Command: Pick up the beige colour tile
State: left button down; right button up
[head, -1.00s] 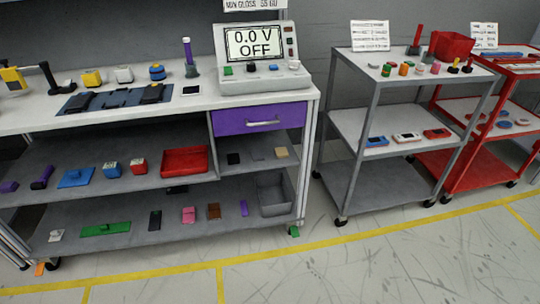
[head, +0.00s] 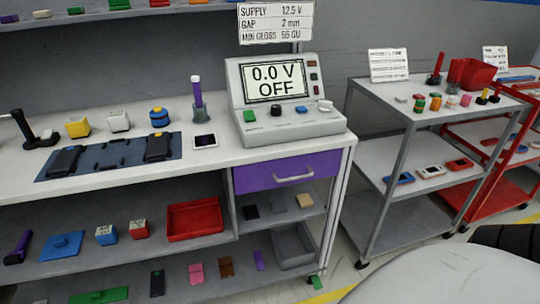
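The beige colour tile (head: 305,201) lies on the small shelf (head: 268,224) under the purple drawer (head: 284,171). It is at the right end of a row, beside a grey tile (head: 277,204) and a black tile (head: 250,212). It looks small and nothing covers it. Neither of my grippers shows in the head view.
The bench top (head: 215,157) above holds a power supply (head: 285,95). A red tray (head: 194,220) stands left of the small shelf, and a grey bin (head: 294,248) below it. A grey cart (head: 402,205) stands to the right. A pale rounded part, probably mine, fills the lower right.

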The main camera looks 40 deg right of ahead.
aim_at(305, 200)
jog(key=z, duration=0.4)
jog(key=i, duration=0.85)
jog(key=z, duration=0.7)
